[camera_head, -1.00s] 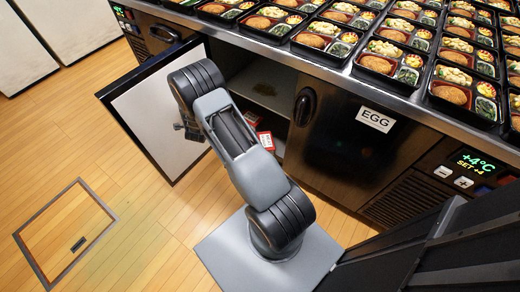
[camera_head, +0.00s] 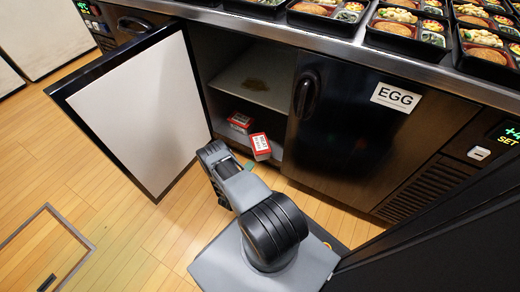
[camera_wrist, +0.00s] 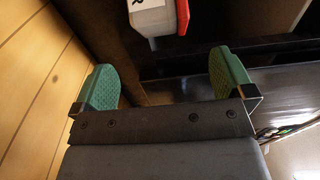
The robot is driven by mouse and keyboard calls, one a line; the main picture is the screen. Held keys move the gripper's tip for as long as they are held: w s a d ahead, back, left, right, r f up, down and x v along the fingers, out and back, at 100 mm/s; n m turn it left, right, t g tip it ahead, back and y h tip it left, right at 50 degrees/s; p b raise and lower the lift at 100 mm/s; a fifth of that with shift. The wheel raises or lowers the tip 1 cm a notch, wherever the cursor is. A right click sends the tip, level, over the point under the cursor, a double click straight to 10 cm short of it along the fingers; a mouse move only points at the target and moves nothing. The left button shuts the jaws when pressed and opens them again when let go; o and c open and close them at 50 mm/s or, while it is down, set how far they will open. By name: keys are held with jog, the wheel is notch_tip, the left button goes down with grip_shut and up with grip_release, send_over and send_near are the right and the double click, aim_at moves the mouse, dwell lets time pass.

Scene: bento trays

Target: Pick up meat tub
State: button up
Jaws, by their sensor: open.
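Two small red-and-white tubs sit low in the open cabinet in the head view, a rear one (camera_head: 240,122) and a front one (camera_head: 260,146). Their labels are too small to read, so I cannot tell which is the meat tub. In the wrist view, a white tub with a red lid (camera_wrist: 152,18) shows at the top edge, partly cut off. My gripper (camera_wrist: 165,75) is open, with green pads apart and nothing between them. The tub lies beyond the fingertips, not touching them. In the head view my arm hides most of the gripper.
The cabinet door (camera_head: 135,110) stands open on the left. A shelf (camera_head: 255,85) with a brown stain lies above the tubs. The closed door with the EGG label (camera_head: 395,97) is on the right. Bento trays (camera_head: 400,25) line the counter above. The wooden floor is clear at left.

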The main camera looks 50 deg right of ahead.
aim_at(261, 157)
jog(key=x, duration=0.4)
jog(key=shift+b, duration=0.4)
jog(key=b+x, duration=0.2)
jog(key=x, duration=0.2)
jog(key=shift+s+d, duration=0.15)
jog(key=shift+d, duration=0.6)
jog(key=c, duration=1.1)
jog(key=shift+r, duration=0.1)
jog(key=shift+w, duration=0.2)
